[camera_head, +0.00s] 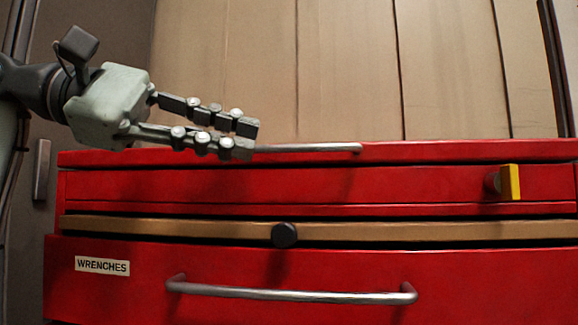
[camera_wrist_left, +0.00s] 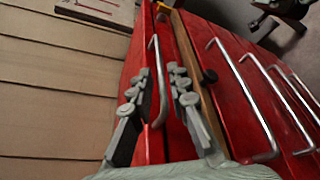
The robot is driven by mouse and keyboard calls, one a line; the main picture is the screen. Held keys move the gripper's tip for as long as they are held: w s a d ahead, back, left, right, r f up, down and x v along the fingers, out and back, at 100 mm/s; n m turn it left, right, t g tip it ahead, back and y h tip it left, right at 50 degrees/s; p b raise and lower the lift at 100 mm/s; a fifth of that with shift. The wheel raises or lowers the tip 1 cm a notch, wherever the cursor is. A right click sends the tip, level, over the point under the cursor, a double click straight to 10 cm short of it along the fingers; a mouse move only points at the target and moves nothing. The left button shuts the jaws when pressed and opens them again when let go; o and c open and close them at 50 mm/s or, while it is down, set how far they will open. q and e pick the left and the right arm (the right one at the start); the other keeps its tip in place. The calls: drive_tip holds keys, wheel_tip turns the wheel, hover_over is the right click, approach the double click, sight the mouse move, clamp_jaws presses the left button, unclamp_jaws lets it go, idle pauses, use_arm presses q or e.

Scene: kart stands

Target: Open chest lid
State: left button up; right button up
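The red chest's lid (camera_head: 450,152) lies flat and looks shut along the top. A metal bar handle (camera_head: 320,148) runs along the lid's front; its left end is hidden behind my left gripper (camera_head: 247,138). In the left wrist view the same handle (camera_wrist_left: 158,70) lies between the two spread fingers of the gripper (camera_wrist_left: 158,84). The gripper is open, with its fingertips at the left part of the handle; I cannot tell whether a finger touches it. My right gripper is in neither view.
A yellow-faced latch or knob (camera_head: 510,182) sticks out at the chest's right. A dark round knob (camera_head: 284,235) sits on a tan strip. Below is a drawer labelled WRENCHES (camera_head: 102,266) with a long bar handle (camera_head: 290,295). A panelled wall (camera_head: 320,70) stands close behind.

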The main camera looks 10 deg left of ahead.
sight(288, 146)
use_arm(q)
drive_tip(key=b+x, duration=0.1)
drive_tip(key=x, duration=0.5)
drive_tip(key=shift+w+d, duration=0.15)
drive_tip(key=shift+d, duration=0.1)
clamp_jaws()
drive_tip(key=shift+r, duration=0.1)
